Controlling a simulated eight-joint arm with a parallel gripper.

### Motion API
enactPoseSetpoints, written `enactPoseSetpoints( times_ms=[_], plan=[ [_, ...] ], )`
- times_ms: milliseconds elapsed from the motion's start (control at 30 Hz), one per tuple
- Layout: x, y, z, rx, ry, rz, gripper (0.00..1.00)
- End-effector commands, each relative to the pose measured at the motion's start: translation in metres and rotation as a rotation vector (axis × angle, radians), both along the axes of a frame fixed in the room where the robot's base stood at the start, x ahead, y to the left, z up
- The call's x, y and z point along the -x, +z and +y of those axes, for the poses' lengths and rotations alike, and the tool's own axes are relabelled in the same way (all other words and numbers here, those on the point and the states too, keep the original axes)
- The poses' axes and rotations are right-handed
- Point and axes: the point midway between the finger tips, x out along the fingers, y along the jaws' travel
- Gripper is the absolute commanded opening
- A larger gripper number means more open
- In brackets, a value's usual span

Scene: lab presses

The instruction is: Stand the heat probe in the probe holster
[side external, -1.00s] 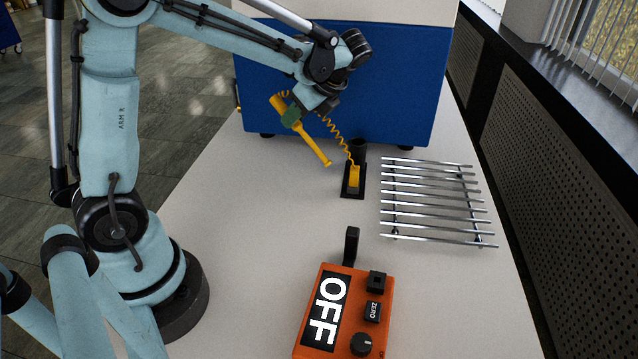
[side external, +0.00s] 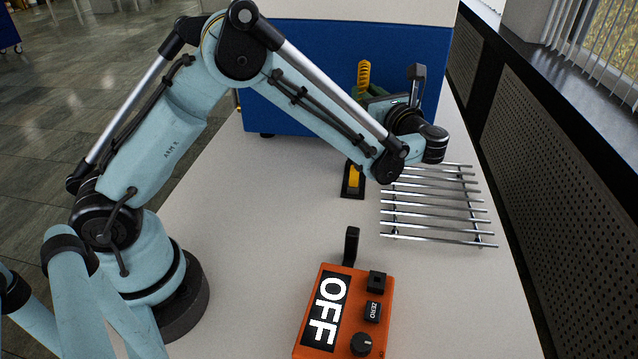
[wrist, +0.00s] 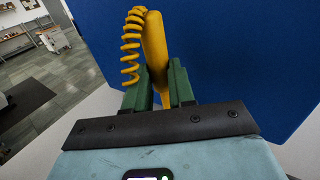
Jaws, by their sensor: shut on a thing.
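The heat probe is a yellow rod with a coiled yellow cord. In the wrist view the probe (wrist: 154,45) stands between my two green fingers, with its coil on the left. My gripper (wrist: 160,92) is shut on it. In the side view the gripper (side external: 369,92) is in front of the blue cabinet, largely behind my wrist, and the yellow coil (side external: 364,76) shows above the fingers. The probe's lower end is hidden there. A black base plate (side external: 346,192) with a yellow block (side external: 354,179) shows below my forearm; the black cup behind it is hidden by my arm.
A rack of metal rods (side external: 437,220) lies right of the black base, close under my wrist. An orange box (side external: 345,310) reading OFF stands at the front. The blue cabinet (side external: 300,100) closes off the back. The table between is clear.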

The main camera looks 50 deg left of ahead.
Motion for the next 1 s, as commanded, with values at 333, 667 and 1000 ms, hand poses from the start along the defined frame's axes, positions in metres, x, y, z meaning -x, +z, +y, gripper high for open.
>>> enactPoseSetpoints(
  times_ms=[333, 667, 1000],
  plan=[
    [0.000, -0.038, 0.001, 0.001, 0.002, -0.001, 0.00],
    [0.000, -0.065, 0.001, 0.001, 0.002, -0.001, 0.00],
    [0.000, -0.068, 0.001, 0.002, 0.002, -0.001, 0.27]
  ],
)
